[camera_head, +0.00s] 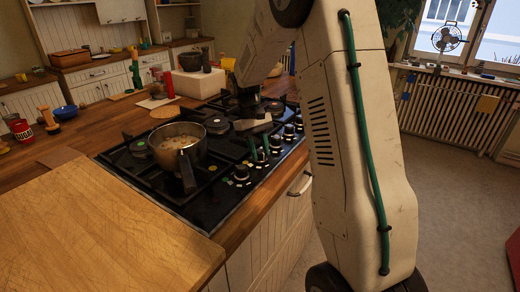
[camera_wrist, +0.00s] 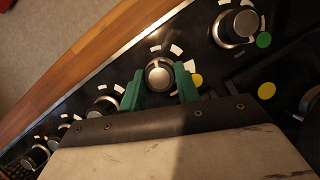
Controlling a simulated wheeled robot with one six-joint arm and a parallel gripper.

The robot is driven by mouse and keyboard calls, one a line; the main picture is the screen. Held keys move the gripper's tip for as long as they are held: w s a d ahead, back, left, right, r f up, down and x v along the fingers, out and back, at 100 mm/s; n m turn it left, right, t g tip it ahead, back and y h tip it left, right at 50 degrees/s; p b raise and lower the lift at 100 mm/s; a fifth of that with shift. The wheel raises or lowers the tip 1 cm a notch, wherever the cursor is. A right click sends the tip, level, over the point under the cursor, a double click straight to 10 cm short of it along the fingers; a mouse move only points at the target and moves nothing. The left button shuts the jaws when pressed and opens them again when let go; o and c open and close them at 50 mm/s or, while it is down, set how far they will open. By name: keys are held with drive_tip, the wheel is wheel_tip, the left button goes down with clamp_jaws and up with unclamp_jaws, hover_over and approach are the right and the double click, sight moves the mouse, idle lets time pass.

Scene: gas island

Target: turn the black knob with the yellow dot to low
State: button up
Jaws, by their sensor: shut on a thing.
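The black knob with a silver rim (camera_wrist: 159,74) sits on the hob's front control strip, with a yellow dot (camera_wrist: 197,80) just right of it in the wrist view. My gripper (camera_wrist: 160,84) has one green finger on each side of this knob and is shut on it. White marks curve around the knob's far side; its exact setting is hard to read. In the head view my gripper (camera_head: 258,154) is down at the knob row, and its fingers hide most of the held knob.
A neighbouring knob (camera_wrist: 238,25) with a green dot (camera_wrist: 264,40) stands to the right in the wrist view, and more knobs (camera_wrist: 106,106) run left. A pot (camera_head: 178,146) with a dark handle stands on the hob (camera_head: 205,205). A wooden board (camera_head: 90,225) lies at left.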

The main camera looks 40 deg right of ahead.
drive_tip(key=shift+w, duration=0.1)
idle(0.4)
drive_tip(key=o, duration=1)
drive_tip(key=v, duration=0.7)
drive_tip(key=shift+w+r, duration=0.15)
drive_tip(key=shift+r, duration=0.25)
